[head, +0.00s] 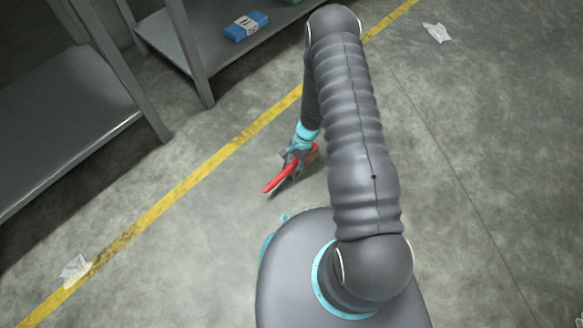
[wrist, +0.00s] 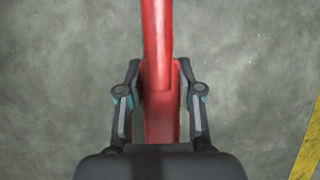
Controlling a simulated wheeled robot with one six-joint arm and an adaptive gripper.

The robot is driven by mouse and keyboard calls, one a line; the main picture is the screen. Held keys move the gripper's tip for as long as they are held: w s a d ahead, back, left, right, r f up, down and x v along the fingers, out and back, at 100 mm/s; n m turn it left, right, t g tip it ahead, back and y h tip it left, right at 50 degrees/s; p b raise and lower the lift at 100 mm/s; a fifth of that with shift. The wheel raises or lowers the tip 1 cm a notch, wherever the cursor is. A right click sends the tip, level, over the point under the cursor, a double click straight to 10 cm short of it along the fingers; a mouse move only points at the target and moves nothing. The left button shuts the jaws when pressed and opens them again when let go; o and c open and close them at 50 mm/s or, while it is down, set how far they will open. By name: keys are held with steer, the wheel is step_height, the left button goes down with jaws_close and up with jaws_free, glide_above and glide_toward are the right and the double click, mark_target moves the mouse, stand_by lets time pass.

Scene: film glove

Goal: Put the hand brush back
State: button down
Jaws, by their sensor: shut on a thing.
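The hand brush is red and long, and it shows in the head view (head: 277,182) near the middle, beyond my base. My gripper (head: 296,160) is shut on it and holds it over the concrete floor. In the wrist view the brush (wrist: 158,50) runs from the top edge down between the two fingers of my gripper (wrist: 160,92). Its lower end is hidden behind the dark wrist housing. I cannot tell its exact height above the floor, and no bristles are visible.
A grey metal shelf (head: 60,90) stands at the left. Another shelf (head: 165,38) at the top holds a blue box (head: 246,26). A yellow line (head: 190,180) crosses the floor. Crumpled scraps lie at lower left (head: 75,270) and upper right (head: 437,32).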

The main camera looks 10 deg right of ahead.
steer(key=shift+f+b, duration=0.65)
steer(key=shift+b, duration=0.05)
steer(key=c, duration=0.7)
jaws_free()
steer(key=shift+c, duration=0.2)
steer(key=shift+r, duration=0.1)
